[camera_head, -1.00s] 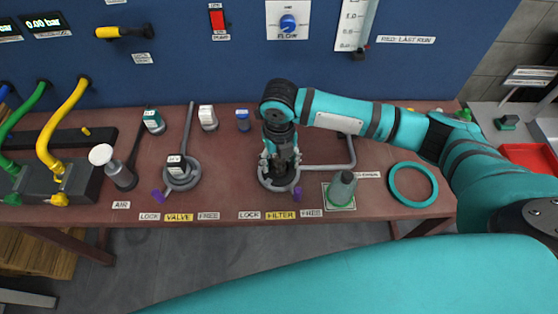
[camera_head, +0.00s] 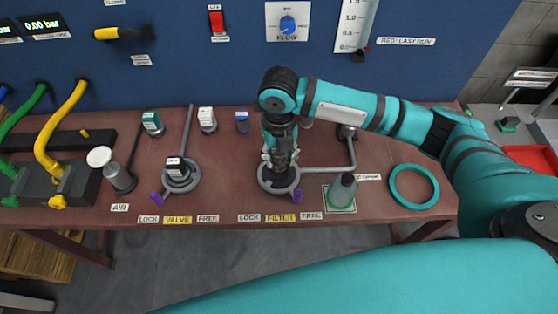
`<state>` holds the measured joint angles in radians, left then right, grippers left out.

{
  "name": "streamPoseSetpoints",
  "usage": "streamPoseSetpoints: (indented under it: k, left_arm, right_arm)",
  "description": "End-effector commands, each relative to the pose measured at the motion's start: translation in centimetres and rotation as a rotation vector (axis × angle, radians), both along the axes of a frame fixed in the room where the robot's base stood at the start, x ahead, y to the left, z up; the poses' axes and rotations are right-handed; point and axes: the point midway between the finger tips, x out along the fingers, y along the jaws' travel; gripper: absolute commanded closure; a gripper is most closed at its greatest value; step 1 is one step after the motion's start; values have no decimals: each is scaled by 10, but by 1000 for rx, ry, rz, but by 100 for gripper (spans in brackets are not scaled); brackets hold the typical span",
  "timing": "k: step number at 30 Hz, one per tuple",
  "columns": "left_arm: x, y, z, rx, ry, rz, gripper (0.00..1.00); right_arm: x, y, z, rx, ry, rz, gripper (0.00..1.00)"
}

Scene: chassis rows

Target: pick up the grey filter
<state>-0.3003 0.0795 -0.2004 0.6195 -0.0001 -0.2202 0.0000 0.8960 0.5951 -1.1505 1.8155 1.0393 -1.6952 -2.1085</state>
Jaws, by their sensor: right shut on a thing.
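My right gripper (camera_head: 281,162) points straight down into the round grey ring holder (camera_head: 266,186) above the FILTER label. It is shut on the grey filter (camera_head: 280,181), which is mostly hidden by the fingers and stands inside the ring. Whether the filter has lifted off its seat cannot be told. A grey rod (camera_head: 325,169) runs from the holder to the right and bends back. A purple tab (camera_head: 298,195) sits at the holder's front right, between the LOCK and FREE labels. My left gripper is not in view.
A teal ring (camera_head: 413,203) lies further right. The VALVE holder (camera_head: 180,181) stands to the left, with small capped items behind. A blue panel (camera_head: 180,55) closes the back.

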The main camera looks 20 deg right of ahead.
Motion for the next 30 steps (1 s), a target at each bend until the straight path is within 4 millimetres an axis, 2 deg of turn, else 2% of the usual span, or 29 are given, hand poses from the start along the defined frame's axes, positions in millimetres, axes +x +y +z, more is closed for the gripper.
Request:
streamPoseSetpoints:
  k: [1,12,18,24,30]
  left_arm:
    - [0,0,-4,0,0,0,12]
    - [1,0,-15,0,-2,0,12]
    - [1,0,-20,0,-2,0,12]
    - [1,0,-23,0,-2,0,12]
    - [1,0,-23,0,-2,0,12]
  right_arm:
    - [1,0,7,1,-3,0,95]
    - [-84,1,12,1,0,5,95]
    - [-123,3,16,1,1,3,95]
    - [-150,3,19,0,0,2,95]
    - [-160,3,21,0,1,0,95]
